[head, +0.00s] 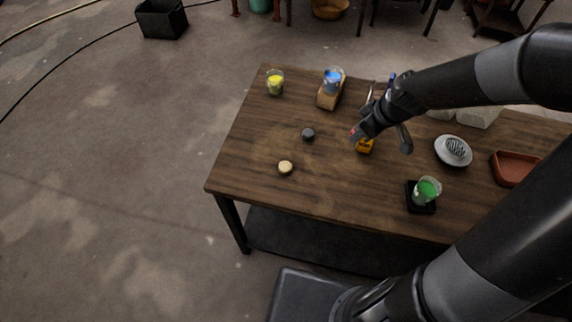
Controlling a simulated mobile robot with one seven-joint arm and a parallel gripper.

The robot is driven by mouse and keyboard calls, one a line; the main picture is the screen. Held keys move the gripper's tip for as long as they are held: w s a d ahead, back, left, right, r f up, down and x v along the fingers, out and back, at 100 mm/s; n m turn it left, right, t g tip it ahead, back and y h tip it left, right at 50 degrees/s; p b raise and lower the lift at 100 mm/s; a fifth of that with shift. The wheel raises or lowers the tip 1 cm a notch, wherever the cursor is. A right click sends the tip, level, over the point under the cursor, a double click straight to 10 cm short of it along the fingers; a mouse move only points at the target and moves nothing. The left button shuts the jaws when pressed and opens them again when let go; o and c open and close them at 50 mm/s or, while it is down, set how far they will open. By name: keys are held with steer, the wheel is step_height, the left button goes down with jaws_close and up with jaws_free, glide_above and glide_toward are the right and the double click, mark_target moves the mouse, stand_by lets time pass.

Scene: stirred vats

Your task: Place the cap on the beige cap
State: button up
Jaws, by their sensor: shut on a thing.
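The beige cap (286,168) lies on the wooden table toward its left front. A dark grey cap (308,134) lies apart from it, a little behind and to the right. My gripper (381,141) is over the middle of the table, to the right of both caps.
The table (250,150) is clear around both caps. A yellow-filled glass (275,83) and a blue-filled glass (333,80) on a wooden block stand behind. To the right are a green-filled glass (427,191) on a black base, a grey dish (453,151) and a reddish tray (515,168).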

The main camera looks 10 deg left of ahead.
steer(key=s+a+n+g, duration=0.1)
steer(key=s+a+n, duration=0.3)
steer(key=s+a, duration=0.2)
glide_above(284, 165)
steer(key=d, duration=0.2)
steer(key=shift+g+y, duration=0.3)
steer(key=f, duration=0.6)
steer(key=shift+s+a+f, duration=0.15)
steer(key=shift+s+a, duration=0.05)
steer(key=shift+a, duration=0.05)
steer(key=shift+f, duration=2.05)
steer(key=shift+f, duration=0.1)
steer(key=o, duration=0.9)
steer(key=shift+o, duration=0.2)
steer(key=v, duration=1.2)
